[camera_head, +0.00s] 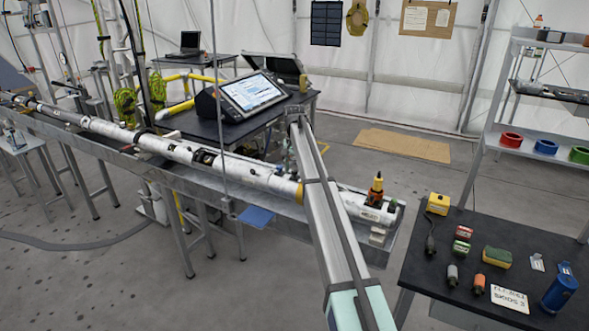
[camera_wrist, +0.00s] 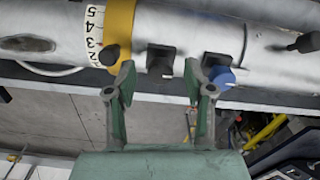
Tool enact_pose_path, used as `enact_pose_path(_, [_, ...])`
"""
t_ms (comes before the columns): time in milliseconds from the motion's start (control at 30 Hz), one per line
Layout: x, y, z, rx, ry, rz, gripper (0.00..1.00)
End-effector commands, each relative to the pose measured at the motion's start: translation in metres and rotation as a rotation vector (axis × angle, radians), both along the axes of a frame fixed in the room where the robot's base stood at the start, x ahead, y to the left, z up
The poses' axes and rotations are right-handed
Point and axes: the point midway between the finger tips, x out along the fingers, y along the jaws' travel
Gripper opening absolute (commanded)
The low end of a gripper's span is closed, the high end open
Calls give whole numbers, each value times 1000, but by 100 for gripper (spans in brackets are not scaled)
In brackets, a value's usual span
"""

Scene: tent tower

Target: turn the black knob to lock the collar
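In the wrist view, a yellow collar (camera_wrist: 120,22) wraps the white tube (camera_wrist: 180,25), beside a scale band (camera_wrist: 93,35) marked 5 to 2. A round black knob (camera_wrist: 109,55) sits at the collar's lower edge, just left of my gripper's left finger. A blocky black fitting (camera_wrist: 160,60) is in line with the gap between the fingers, and a blue knob (camera_wrist: 221,75) is just beyond the right finger. My gripper (camera_wrist: 160,78) is open, with nothing seen held. Whether a finger touches the knob is unclear. In the head view, the tube (camera_head: 240,172) shows, but my gripper cannot be made out.
The tube lies along a long metal trough (camera_head: 190,180). A yellow-and-black device (camera_head: 376,190) stands near its right end. A dark table (camera_head: 455,245) with small tools is at right. A monitor (camera_head: 252,92) stands on a table behind. A thin pole rises beside the trough.

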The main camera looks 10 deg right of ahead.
Motion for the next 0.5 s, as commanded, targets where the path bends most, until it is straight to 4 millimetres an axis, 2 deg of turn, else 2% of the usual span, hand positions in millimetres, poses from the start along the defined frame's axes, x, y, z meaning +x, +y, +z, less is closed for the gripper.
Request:
enact_pose_path(267, [1,0,6,0,-2,1,52])
enact_pose_path(500, [2,0,40,0,-4,1,52])
